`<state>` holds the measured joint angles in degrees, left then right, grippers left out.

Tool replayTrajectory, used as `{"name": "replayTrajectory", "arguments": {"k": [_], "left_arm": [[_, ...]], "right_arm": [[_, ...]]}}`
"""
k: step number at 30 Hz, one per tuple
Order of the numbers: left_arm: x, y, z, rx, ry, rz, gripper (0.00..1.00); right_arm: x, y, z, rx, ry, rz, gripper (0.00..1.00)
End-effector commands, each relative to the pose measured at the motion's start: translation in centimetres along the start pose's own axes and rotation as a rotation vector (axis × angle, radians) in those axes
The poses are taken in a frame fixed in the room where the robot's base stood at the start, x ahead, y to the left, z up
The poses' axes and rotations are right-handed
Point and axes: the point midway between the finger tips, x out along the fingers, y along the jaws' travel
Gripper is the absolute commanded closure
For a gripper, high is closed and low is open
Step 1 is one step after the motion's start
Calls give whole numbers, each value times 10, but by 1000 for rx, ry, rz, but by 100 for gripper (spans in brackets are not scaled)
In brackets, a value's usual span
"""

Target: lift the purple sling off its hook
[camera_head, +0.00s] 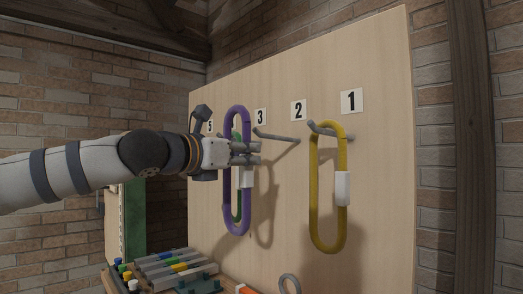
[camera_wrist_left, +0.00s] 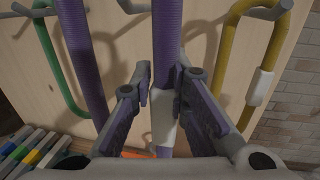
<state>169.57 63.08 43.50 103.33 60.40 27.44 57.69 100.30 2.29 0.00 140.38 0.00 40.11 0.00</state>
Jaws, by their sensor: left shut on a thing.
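The purple sling (camera_head: 246,215) is a long upright loop with a white sleeve (camera_head: 247,177), in front of the wooden board. My left gripper (camera_head: 257,153) reaches in from the left and is shut on the loop's right strand. In the left wrist view the fingers (camera_wrist_left: 163,80) close around the purple strand (camera_wrist_left: 167,30), at the top of the white sleeve (camera_wrist_left: 163,110). A grey hook (camera_wrist_left: 133,6) shows between the two purple strands there. The loop's top is cut off in that view, and whether it rests on a hook I cannot tell. My right gripper is out of view.
The yellow sling (camera_head: 314,205) hangs on a hook below label 1. A bare hook (camera_head: 275,136) sticks out between it and the purple sling. A green sling (camera_wrist_left: 53,65) hangs behind to the left. A rack of coloured items (camera_head: 175,268) stands below.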

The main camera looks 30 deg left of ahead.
Motion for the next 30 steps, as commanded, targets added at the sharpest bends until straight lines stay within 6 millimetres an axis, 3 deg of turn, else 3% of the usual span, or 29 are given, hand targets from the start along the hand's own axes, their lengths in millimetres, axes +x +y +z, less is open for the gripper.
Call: {"name": "replayTrajectory", "arguments": {"k": [1,3,9,30], "left_arm": [[-18,0,11,-4,-20,-3,100],[-29,0,6,-1,-13,-2,100],[-44,0,2,0,0,0,100],[-46,0,45,2,-1,0,100]], "right_arm": [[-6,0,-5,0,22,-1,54],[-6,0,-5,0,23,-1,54],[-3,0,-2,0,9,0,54],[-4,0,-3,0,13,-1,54]]}}
